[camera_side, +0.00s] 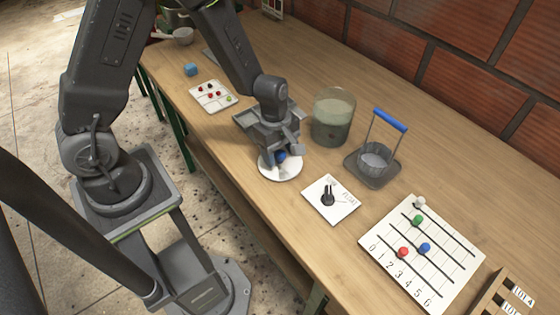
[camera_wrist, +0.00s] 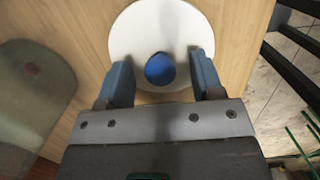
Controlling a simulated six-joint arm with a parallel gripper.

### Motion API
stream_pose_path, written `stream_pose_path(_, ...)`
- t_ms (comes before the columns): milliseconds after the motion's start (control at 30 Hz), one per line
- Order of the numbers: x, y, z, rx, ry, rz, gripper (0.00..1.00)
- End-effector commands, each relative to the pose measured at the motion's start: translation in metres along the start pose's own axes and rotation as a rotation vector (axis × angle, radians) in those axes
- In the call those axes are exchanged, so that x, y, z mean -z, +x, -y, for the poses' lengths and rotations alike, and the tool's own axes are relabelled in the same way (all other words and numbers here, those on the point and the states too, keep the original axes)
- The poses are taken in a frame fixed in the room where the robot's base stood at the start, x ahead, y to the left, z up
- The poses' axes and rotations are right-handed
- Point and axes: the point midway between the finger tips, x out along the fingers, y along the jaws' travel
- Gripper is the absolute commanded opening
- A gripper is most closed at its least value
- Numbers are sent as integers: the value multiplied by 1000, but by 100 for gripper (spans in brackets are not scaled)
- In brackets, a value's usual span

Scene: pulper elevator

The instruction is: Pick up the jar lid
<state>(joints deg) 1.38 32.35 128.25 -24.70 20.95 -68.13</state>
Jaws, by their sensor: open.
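The jar lid is a white round disc (camera_side: 280,175) with a blue ball knob (camera_side: 281,156), lying on the table near its front edge. In the wrist view the lid (camera_wrist: 135,32) and its knob (camera_wrist: 160,69) show in full face, with the lid's lower edge between the fingers. My gripper (camera_side: 279,152) is open and points down over the lid. In the wrist view its two fingers (camera_wrist: 163,76) stand left and right of the knob, with a gap on each side. I cannot tell how far the fingertips are above the disc.
A glass jar (camera_side: 332,117) with cloudy greenish liquid stands right of my gripper. A sample card (camera_side: 214,104) and blue cube (camera_side: 190,70) lie behind left.

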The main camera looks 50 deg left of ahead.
Motion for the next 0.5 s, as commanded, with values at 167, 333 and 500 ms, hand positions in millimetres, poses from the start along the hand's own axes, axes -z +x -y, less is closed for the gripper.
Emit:
stream_pose_path(167,0,11,1,1,1,-1,61)
stream_pose_path(333,0,10,0,1,1,-1,61)
stream_pose_path(500,0,10,0,1,0,-1,46)
